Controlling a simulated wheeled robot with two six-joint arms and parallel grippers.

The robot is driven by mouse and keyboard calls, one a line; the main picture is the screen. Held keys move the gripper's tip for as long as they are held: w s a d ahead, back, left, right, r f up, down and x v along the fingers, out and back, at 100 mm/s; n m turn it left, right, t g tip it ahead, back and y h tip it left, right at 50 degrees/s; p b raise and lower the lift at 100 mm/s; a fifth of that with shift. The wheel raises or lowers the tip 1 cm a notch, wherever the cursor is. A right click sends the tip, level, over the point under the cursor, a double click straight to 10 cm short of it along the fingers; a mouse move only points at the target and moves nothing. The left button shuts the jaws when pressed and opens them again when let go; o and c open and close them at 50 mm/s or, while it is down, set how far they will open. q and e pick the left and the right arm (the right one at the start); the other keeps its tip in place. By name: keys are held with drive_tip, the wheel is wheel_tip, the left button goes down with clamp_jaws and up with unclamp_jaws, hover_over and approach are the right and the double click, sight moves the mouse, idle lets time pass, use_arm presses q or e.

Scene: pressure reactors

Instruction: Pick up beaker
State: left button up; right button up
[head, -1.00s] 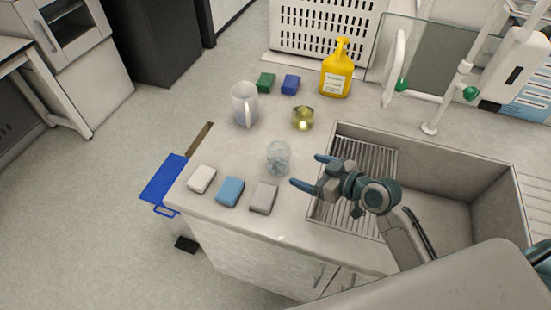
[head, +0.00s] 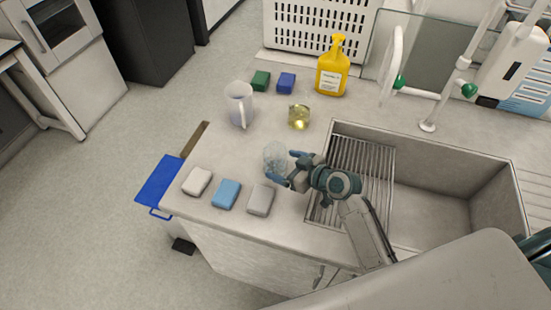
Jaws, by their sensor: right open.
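A clear glass beaker (head: 275,156) stands on the counter (head: 228,160), left of the sink. My right gripper (head: 282,168) is open, its blue fingertips at the beaker's right and front side. The fingers overlap the beaker's edge in the picture; I cannot tell whether they touch it or are around it. A second small glass vessel with yellow liquid (head: 299,117) stands farther back. My left gripper is not in view.
The sink (head: 435,190) with a ribbed drainer is to the right. White (head: 197,181), blue (head: 226,193) and grey (head: 261,199) blocks lie in front. A jug (head: 240,105), green and blue blocks and a yellow bottle (head: 332,70) stand behind. Faucets are at the back right.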

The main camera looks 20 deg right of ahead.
sight(284, 164)
drive_tip(key=x, duration=0.3)
drive_tip(key=shift+w+f+p, duration=0.1)
drive_tip(key=shift+p, duration=0.3)
drive_tip(key=c, duration=1.2)
